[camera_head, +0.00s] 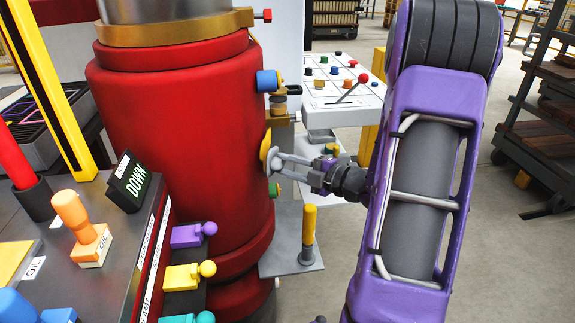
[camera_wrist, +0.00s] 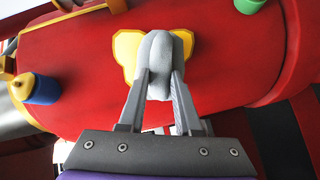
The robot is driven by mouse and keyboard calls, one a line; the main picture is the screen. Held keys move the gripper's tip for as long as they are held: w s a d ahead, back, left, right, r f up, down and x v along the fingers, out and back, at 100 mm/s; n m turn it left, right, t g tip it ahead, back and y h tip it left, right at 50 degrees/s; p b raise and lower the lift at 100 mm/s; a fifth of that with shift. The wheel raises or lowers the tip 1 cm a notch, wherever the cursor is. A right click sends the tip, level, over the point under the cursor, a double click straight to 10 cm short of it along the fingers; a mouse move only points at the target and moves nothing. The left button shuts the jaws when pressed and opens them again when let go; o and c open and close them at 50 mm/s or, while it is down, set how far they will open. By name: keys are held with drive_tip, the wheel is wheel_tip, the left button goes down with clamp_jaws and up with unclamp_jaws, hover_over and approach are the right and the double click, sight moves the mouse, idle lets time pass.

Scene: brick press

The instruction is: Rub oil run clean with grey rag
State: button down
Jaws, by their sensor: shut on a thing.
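The red press cylinder (camera_head: 170,140) stands left of my arm. A yellow patch, apparently the oil run (camera_head: 265,148), is on its right side. In the wrist view the patch (camera_wrist: 126,48) shows on both sides of the grey rag (camera_wrist: 160,62), which hides its middle. My gripper (camera_head: 283,162) is shut on the rag (camera_head: 273,158), with one finger on each side of it. The rag is at the patch and seems to touch it. In the wrist view the gripper (camera_wrist: 160,84) points straight at the red surface.
A blue fitting (camera_head: 268,81) and a green knob (camera_head: 274,190) stick out from the cylinder near the patch. A yellow-handled lever (camera_head: 308,226) stands on a grey shelf (camera_head: 285,262) below my gripper. A white control panel (camera_head: 345,95) is behind. Open floor lies to the right.

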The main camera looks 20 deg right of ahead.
sight(278, 151)
drive_tip(key=shift+w+a+b, duration=0.35)
drive_tip(key=shift+w+a, duration=0.35)
drive_tip(key=shift+a, duration=0.1)
idle(0.4)
drive_tip(key=shift+w+d, duration=1.3)
drive_tip(key=shift+w, duration=0.25)
drive_tip(key=shift+s+a, duration=1.4)
drive_tip(key=shift+s, duration=0.1)
drive_tip(key=shift+r, duration=0.45)
drive_tip(key=shift+w+d, duration=1.35)
drive_tip(key=shift+w, duration=0.2)
drive_tip(key=shift+s, duration=0.1)
drive_tip(key=shift+s+a, duration=1.4)
drive_tip(key=shift+s, duration=0.05)
